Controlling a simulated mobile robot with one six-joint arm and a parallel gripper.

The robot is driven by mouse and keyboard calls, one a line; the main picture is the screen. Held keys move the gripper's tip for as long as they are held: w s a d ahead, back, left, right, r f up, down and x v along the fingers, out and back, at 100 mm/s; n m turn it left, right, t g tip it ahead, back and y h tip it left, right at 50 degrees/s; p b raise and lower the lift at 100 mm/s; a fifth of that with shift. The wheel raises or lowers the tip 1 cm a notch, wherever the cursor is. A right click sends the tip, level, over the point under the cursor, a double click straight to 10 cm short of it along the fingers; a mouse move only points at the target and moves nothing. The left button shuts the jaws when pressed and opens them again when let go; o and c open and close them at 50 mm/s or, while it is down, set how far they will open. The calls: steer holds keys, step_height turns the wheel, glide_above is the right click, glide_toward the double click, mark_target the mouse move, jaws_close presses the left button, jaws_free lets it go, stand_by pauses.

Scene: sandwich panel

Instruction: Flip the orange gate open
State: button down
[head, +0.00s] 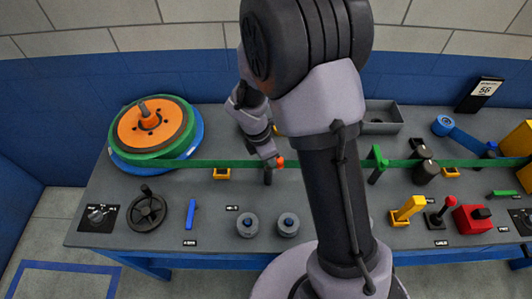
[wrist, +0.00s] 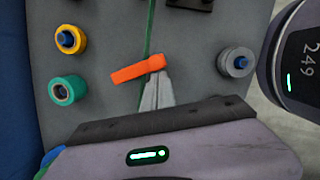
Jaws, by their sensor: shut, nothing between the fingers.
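The orange gate (wrist: 138,69) is a short bar with a thicker right end, lying slightly slanted across the green strip in the wrist view. In the head view only a small orange end (head: 281,161) shows beside my fingertips. My gripper (wrist: 157,82) is shut and empty. Its grey fingertips are right by the thicker end of the gate; I cannot tell whether they touch it. In the head view my gripper (head: 274,162) is low over the green strip, left of my arm column, and hides most of the gate.
The green strip (head: 225,163) runs across the table from the orange and green reel (head: 150,127). Grey knobs (head: 247,226), a black handwheel (head: 146,209) and a blue lever (head: 191,214) stand in front. A yellow ring (wrist: 70,39) and a teal ring (wrist: 68,90) are left of the gate.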

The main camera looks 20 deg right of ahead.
steer(key=d+n+p, duration=0.1)
steer(key=n, duration=0.1)
steer(key=d+n+p, duration=0.1)
steer(key=shift+s+d+r+n+t+p, duration=0.15)
steer(key=shift+d+n+t+p, duration=0.05)
steer(key=shift+n+t+p, duration=0.2)
steer(key=d+n+p, duration=0.1)
steer(key=n, duration=0.1)
steer(key=shift+w+d+n+t+y+p, duration=0.2)
steer(key=shift+d+n+t+y+p, duration=0.1)
steer(key=shift+d+n+p, duration=0.1)
steer(key=shift+w+d+n+t+y+p, duration=0.2)
steer(key=shift+w+d+n+p, duration=0.45)
steer(key=shift+n+p, duration=0.4)
steer(key=shift+w+d+n+t+y+p, duration=0.2)
steer(key=shift+w+d+n+p, duration=0.2)
steer(key=shift+d+n+p, duration=0.6)
steer(key=shift+a, duration=0.15)
